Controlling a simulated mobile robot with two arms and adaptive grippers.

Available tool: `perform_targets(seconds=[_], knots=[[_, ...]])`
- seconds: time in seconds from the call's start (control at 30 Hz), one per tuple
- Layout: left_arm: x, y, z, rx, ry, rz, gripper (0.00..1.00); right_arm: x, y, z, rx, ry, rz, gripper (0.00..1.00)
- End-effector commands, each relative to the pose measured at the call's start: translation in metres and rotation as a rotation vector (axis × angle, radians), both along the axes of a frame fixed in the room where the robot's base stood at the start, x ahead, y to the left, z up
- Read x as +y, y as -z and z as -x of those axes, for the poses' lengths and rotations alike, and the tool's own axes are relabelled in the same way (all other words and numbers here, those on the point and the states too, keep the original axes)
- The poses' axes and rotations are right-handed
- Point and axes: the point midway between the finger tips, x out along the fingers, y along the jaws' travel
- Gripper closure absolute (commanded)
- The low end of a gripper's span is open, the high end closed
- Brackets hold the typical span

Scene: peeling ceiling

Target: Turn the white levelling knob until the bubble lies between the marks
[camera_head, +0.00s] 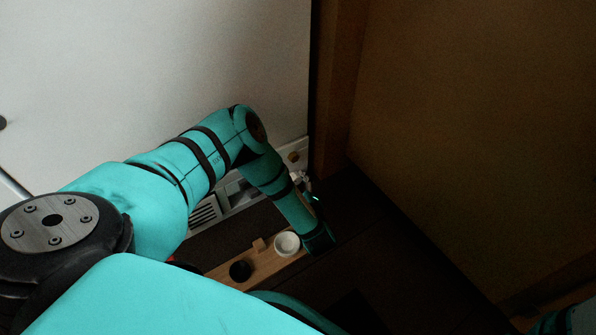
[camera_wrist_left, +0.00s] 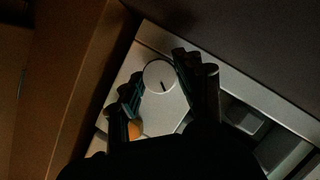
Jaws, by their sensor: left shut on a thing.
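The white levelling knob (camera_wrist_left: 159,77) is a round dial with a short dark line on its face, set on a pale grey panel (camera_wrist_left: 152,42). In the left wrist view my left gripper (camera_wrist_left: 158,84) has a finger on either side of the knob and is shut on it. In the head view my left gripper (camera_head: 304,184) is small and dark beside the panel (camera_head: 238,203), and the knob is hard to make out there. I cannot make out the bubble or its marks. My right gripper is not in view.
An orange-brown knob (camera_wrist_left: 136,128) sits close to one finger; it also shows in the head view (camera_head: 293,157). A wooden strip (camera_head: 222,271) with a white round dish (camera_head: 287,243) and a black round piece (camera_head: 240,270) lies below my left wrist. A brown wooden upright (camera_head: 338,100) stands right of the panel.

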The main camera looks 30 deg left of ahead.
Motion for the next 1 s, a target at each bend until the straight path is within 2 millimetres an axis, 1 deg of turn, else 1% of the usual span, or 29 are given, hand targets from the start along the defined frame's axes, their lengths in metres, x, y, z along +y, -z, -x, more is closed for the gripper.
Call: perform_targets(seconds=[0.27,0.4,0.6,0.8,1.0], knots=[[-0.001,-0.005,0.0,0.121,0.0,-0.05,0.97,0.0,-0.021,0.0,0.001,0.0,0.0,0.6],[-0.001,-0.006,-0.001,0.227,0.0,-0.092,0.97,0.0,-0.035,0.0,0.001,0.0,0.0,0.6],[-0.002,-0.005,-0.002,0.402,0.0,-0.165,0.97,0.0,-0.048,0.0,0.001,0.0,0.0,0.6],[-0.002,-0.004,-0.004,0.574,0.0,-0.236,0.97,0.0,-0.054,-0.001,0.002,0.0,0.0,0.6],[-0.003,-0.002,-0.005,0.75,0.0,-0.309,0.97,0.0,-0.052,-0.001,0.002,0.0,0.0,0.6]])
